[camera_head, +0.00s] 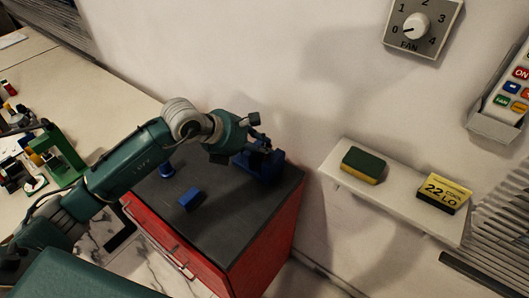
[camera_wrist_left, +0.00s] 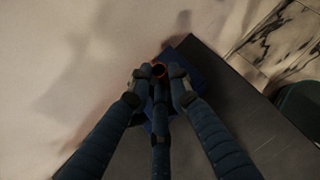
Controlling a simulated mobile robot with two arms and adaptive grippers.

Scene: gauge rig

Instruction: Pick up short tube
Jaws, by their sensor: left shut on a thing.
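The short tube (camera_wrist_left: 159,71) shows in the left wrist view as a small round open end with a copper-orange rim. In the head view my left gripper (camera_head: 262,147) is at the blue stand (camera_head: 268,170) at the back of the cabinet's dark top. The tube cannot be made out there. My right gripper is not in view.
The red cabinet (camera_head: 272,245) has a dark top with a blue block (camera_head: 190,199) and a small blue post (camera_head: 166,170). The wall is close behind. A white shelf (camera_head: 400,203) at right holds a sponge (camera_head: 363,165) and a yellow-black box (camera_head: 444,193). A cluttered bench is at left.

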